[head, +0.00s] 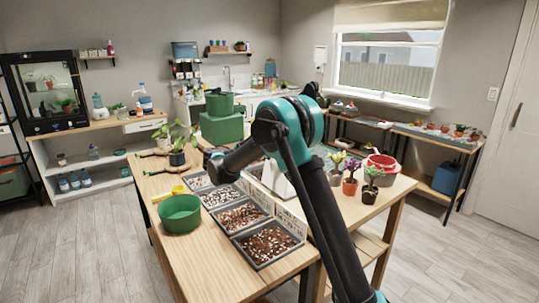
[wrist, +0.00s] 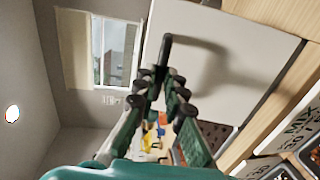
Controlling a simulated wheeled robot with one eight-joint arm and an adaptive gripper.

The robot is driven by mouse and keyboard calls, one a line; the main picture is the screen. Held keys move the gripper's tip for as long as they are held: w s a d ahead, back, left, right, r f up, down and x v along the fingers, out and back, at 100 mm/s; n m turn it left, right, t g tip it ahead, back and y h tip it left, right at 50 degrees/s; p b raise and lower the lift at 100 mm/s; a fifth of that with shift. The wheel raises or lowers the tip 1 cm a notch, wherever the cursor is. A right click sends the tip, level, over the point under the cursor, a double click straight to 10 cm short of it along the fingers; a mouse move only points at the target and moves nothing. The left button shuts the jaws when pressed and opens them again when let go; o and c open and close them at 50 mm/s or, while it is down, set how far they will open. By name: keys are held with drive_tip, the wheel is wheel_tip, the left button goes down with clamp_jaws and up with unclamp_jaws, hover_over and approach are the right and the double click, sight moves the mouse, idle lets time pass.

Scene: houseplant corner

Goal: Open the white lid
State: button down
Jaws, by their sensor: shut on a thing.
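The white lid (wrist: 225,55) is a broad flat panel filling the upper right of the wrist view, with a black bar handle (wrist: 166,50) at its left part. My gripper (wrist: 162,78) is shut on this handle, its fingers on either side of the bar. In the head view a white slanted panel (head: 284,187), probably the same lid, shows in part behind my arm on the wooden table. My arm hides most of it there, and my fingertips cannot be made out. How far the lid is open is unclear.
Trays of soil and pebbles (head: 268,243) line the table (head: 188,252) beside a green bowl (head: 179,214). Several small potted flowers (head: 350,187) and a red bowl (head: 382,165) stand on the right. A green box (head: 221,128) stands at the back. The floor on the left is clear.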

drive_tip(key=shift+f, duration=0.3)
drive_tip(key=c, duration=1.6)
unclamp_jaws()
drive_tip(key=v, duration=1.2)
drive_tip(key=shift+r, duration=0.1)
